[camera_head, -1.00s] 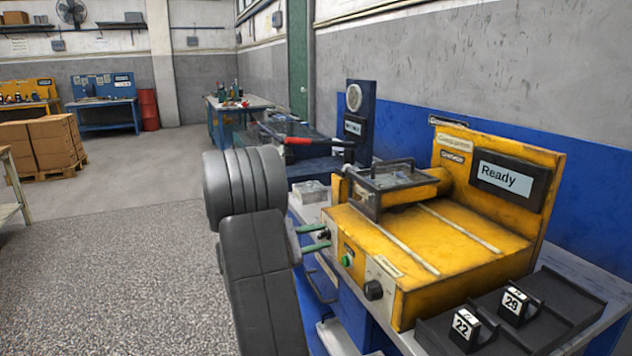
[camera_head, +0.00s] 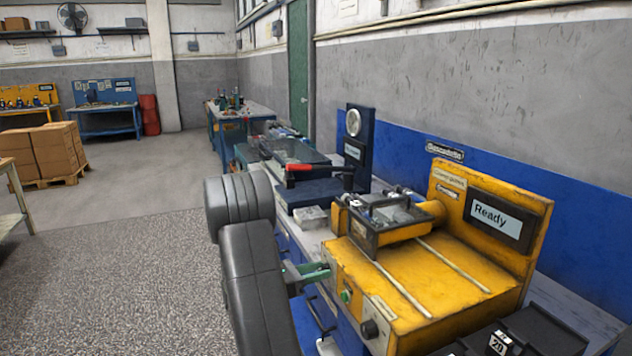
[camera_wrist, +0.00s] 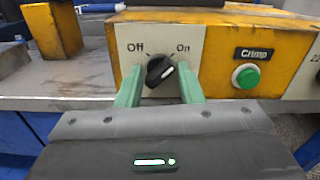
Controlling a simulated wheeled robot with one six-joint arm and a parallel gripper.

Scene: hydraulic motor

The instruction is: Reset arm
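My gripper (camera_wrist: 160,84) has two green fingers standing apart on either side of a black rotary knob (camera_wrist: 160,70). A gap shows between each finger and the knob in the wrist view. The knob sits between the labels "Off" and "On", and its white mark points up and right toward "On". In the head view my gripper (camera_head: 315,272) is at the left side of the yellow crimping machine (camera_head: 430,270), and my arm hides part of that side. The machine's screen (camera_head: 495,221) reads "Ready".
A green "Crimp" button (camera_wrist: 246,76) is right of the knob. A black tray (camera_head: 540,335) with numbered holders is at the lower right. A blue device with a red handle (camera_head: 300,168) stands behind the machine. Open floor (camera_head: 130,270) lies to the left.

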